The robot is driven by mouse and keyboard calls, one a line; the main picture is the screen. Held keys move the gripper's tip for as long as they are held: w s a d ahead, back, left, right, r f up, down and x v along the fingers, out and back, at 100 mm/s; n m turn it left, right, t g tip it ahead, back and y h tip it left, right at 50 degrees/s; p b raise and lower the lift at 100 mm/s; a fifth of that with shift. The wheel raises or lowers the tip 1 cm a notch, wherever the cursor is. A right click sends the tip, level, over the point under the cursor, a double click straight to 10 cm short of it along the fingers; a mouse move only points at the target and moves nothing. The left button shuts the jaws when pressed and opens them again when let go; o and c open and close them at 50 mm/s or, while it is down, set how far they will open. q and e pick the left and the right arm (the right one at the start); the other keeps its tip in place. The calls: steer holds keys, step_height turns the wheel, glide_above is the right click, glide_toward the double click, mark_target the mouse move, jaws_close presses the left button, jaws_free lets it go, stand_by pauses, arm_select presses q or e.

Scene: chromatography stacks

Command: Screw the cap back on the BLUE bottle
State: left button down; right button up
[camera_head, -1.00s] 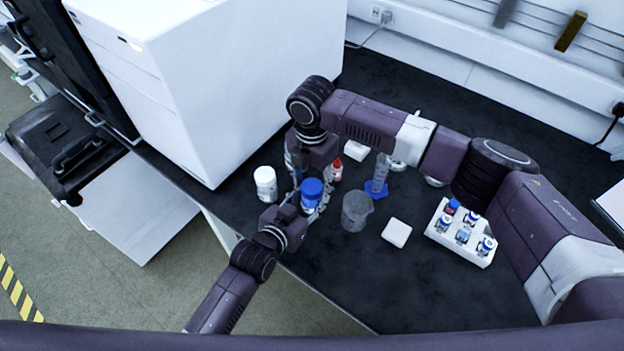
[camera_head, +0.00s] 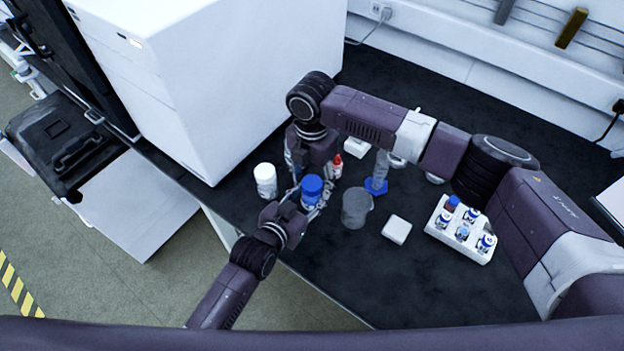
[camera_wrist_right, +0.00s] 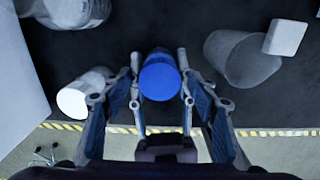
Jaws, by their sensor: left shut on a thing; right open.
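The blue bottle (camera_head: 308,204) stands upright at the table's near left edge, its body partly hidden by my grippers. A blue cap (camera_head: 312,186) sits at its top; I cannot tell how tightly. The cap also shows from above in the right wrist view (camera_wrist_right: 160,78). My left gripper (camera_head: 294,207) is shut on the bottle from the near left side. My right gripper (camera_wrist_right: 160,92) is open, pointing down, with one finger on each side of the cap; gaps show between the fingers and the cap.
A white bottle (camera_head: 265,183) stands just left, a small red-capped bottle (camera_head: 337,167) just behind. A grey beaker (camera_head: 356,209) and a blue-footed cylinder (camera_head: 378,178) stand to the right. A white vial rack (camera_head: 436,232) is farther right. A large white instrument (camera_head: 215,80) rises behind left.

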steer(key=shift+r, duration=2.2)
steer(key=shift+c, duration=0.5)
step_height(320, 180, up, 4)
steer(key=shift+f, duration=0.25)
steer(key=shift+f, duration=4.05)
